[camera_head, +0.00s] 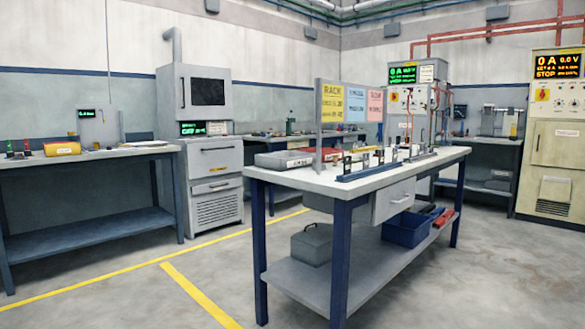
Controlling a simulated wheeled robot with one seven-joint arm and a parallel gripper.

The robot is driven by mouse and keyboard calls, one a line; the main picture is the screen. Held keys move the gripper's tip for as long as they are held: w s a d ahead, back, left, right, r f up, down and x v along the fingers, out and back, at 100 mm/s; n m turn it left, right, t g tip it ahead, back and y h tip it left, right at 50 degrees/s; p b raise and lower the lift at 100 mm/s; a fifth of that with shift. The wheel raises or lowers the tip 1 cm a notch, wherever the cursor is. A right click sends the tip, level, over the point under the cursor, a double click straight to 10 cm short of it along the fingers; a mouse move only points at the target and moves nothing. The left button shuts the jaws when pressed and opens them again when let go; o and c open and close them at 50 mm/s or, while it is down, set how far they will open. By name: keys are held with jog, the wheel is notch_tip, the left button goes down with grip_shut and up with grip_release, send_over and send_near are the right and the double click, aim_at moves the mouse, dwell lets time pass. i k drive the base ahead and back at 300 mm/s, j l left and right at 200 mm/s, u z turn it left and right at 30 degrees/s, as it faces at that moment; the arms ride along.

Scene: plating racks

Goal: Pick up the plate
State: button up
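I cannot single out the plate. Small upright pieces (392,153) stand in a row along a blue bar (384,166) on the light top of the middle workbench (312,181), too small to tell apart. A shallow grey tray (283,160) with a label lies at the left end of that bench, and its contents do not show clearly. My gripper is not in view.
A sign board (319,110) stands on the middle bench. Its lower shelf holds a grey box (312,244) and a blue bin (408,229). A side bench (90,154) and grey cabinets (212,170) line the left wall. The floor (130,260) at left is clear.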

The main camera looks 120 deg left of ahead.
aim_at(346, 166)
jog(key=u, duration=3.55)
